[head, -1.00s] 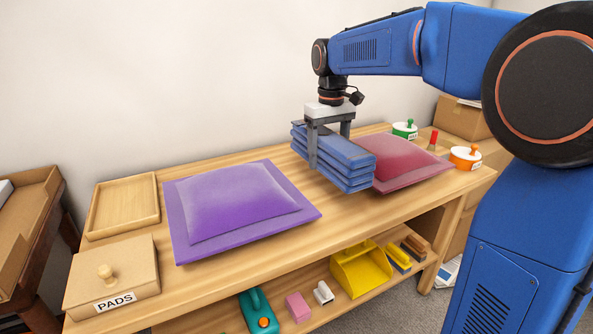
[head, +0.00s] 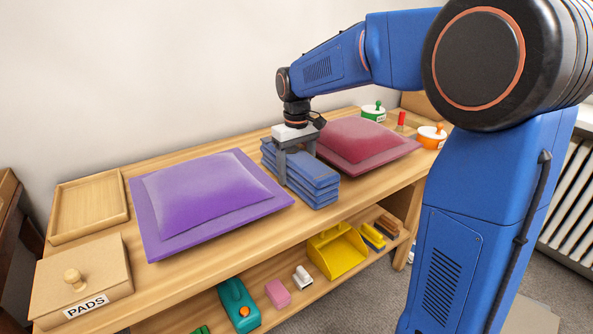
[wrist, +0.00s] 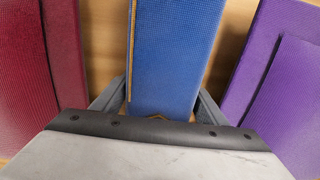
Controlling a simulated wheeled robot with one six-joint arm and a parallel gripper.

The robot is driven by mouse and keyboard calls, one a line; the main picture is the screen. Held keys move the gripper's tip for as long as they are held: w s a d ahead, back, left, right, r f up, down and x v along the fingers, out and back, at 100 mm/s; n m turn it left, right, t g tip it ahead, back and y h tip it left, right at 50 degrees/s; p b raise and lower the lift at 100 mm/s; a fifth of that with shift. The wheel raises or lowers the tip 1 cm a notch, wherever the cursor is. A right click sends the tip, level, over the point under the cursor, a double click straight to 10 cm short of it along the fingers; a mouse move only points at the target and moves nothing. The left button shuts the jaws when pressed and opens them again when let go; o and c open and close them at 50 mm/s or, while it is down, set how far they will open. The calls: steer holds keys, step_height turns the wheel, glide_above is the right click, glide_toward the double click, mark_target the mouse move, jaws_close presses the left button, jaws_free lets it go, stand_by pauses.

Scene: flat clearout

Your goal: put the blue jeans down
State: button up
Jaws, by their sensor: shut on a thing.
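The blue jeans (head: 314,184) are a folded, layered stack between the purple cushion and the dark red cushion. In the head view their underside looks level with the wooden table top, at or very near its surface; I cannot tell whether they touch it. My gripper (head: 298,168) points down and is shut on the jeans, with a finger on either side. In the wrist view the jeans (wrist: 175,55) fill the middle between the two fingers (wrist: 160,100).
A purple cushion (head: 210,200) lies left of the jeans, a dark red cushion (head: 365,143) to the right. A wooden tray (head: 88,207) and a box marked PADS (head: 82,278) are at the left. Two lidded tubs, green (head: 373,112) and orange (head: 431,137), stand at the far right.

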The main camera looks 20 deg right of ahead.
stand_by(0.3)
steer(key=o, duration=1.5)
steer(key=shift+f, duration=0.1)
